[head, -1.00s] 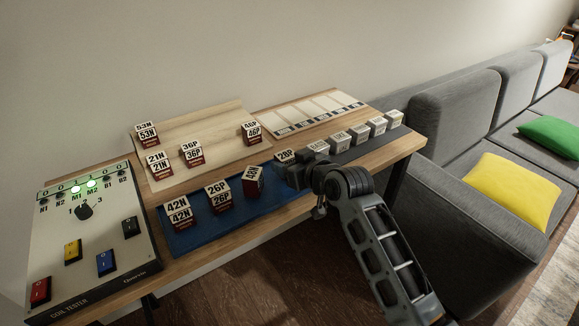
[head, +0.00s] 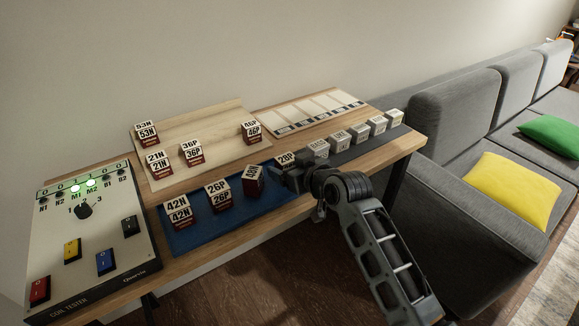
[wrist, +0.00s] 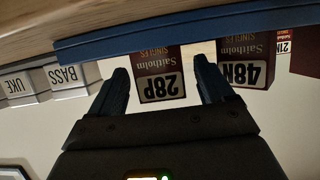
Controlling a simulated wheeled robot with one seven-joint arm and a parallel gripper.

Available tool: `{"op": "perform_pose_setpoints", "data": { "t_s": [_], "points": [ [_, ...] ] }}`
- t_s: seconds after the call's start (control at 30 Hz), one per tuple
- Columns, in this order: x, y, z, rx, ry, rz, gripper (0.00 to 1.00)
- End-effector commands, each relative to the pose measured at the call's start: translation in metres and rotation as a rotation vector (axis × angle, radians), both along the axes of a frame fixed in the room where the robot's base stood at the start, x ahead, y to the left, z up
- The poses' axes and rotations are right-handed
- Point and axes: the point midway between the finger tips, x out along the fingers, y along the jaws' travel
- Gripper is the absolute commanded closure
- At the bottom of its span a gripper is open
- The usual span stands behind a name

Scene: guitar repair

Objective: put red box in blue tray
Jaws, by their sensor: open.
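The blue tray (head: 250,213) lies flat along the front of the wooden table; its edge shows in the wrist view (wrist: 110,45). Dark red boxes with white labels stand on it: 42N (head: 180,216), 26P (head: 218,197), a turned box (head: 253,179) that appears to be 48N in the wrist view (wrist: 232,68), and 28P (head: 285,158) at the right end. My gripper (head: 287,176) is open at the tray's right end. In the wrist view its fingers (wrist: 162,75) are spread to either side of the 28P box (wrist: 160,72), with visible gaps and nothing held.
More red boxes, 53N (head: 148,134), 21N (head: 159,165), 36P (head: 191,153) and 46P (head: 250,131), stand on a pale wooden board. Grey-white blocks (head: 340,139) line a dark strip at right. The coil tester (head: 90,245) stands left; a grey sofa (head: 455,110) stands right.

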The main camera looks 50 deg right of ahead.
Motion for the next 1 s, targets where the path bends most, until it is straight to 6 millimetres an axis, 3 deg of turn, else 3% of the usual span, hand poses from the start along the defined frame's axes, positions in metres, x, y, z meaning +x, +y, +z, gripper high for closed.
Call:
{"op": "perform_pose_setpoints", "data": {
  "t_s": [0.1, 0.23, 0.7, 1.0],
  "points": [
    [0.0, 0.0, 0.005, 0.0, -0.001, 0.0, 0.19],
    [-0.014, 0.004, 0.008, -0.001, 0.001, 0.0, 0.19],
    [-0.093, 0.026, 0.042, 0.0, 0.001, 0.0, 0.19],
    [-0.107, 0.031, 0.049, 0.0, 0.0, 0.0, 0.19]
  ]
}}
